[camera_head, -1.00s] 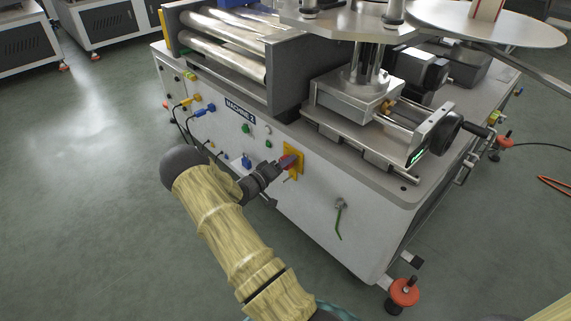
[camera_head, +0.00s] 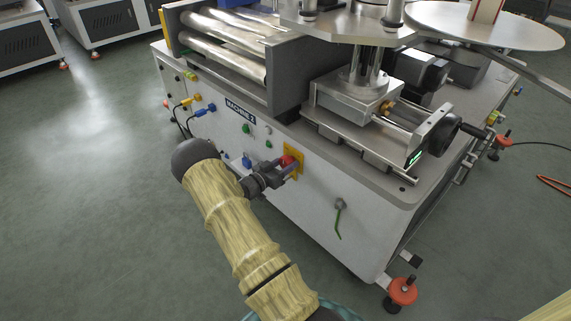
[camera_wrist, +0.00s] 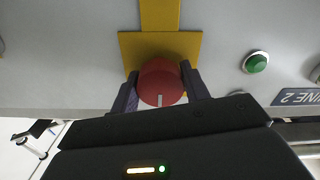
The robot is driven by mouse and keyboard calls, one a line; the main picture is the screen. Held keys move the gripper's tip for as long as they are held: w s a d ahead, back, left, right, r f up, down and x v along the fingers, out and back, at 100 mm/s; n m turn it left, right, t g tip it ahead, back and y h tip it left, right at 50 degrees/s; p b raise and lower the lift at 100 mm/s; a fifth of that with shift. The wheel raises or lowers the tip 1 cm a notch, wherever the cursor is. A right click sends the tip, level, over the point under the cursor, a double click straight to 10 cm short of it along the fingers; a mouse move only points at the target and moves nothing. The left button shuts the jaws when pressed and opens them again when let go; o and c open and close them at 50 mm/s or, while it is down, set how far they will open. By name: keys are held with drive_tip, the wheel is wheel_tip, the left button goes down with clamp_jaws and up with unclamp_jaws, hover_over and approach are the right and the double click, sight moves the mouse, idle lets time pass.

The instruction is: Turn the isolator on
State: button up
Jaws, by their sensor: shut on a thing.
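The isolator is a red round knob (camera_head: 289,160) on a yellow plate (camera_head: 300,157) on the front panel of Machine 2. In the wrist view, the red knob (camera_wrist: 160,80) shows a white mark at its lower edge, against the yellow plate (camera_wrist: 160,45). My gripper (camera_head: 290,169) is at the knob, with one dark finger on each side of it. In the wrist view, my gripper (camera_wrist: 159,73) is shut on the knob. The fingers hide part of the knob in the head view.
A green button (camera_wrist: 256,62) and the machine's label (camera_wrist: 297,97) are beside the plate in the wrist view. A green-handled valve (camera_head: 339,218) sticks out of the panel to the right. Blue connectors (camera_head: 246,161) are to the left. Open floor lies in front.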

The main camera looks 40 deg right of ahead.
drive_tip(key=m, duration=0.4)
drive_tip(key=shift+a+f+m, duration=0.1)
drive_tip(key=shift+m, duration=0.2)
drive_tip(key=shift+w+m+b, duration=0.1)
drive_tip(key=shift+m+b, duration=0.3)
drive_tip(key=shift+m, duration=1.5)
drive_tip(key=o, duration=1)
drive_tip(key=a+p, duration=0.1)
drive_tip(key=a, duration=0.4)
drive_tip(key=s+a+p, duration=0.1)
drive_tip(key=a+p, duration=0.1)
drive_tip(key=a, duration=0.4)
drive_tip(key=a+p, duration=0.1)
drive_tip(key=a, duration=0.5)
drive_tip(key=shift+s+a+p, duration=0.15)
drive_tip(key=shift+s+p, duration=0.05)
drive_tip(key=shift+p, duration=0.15)
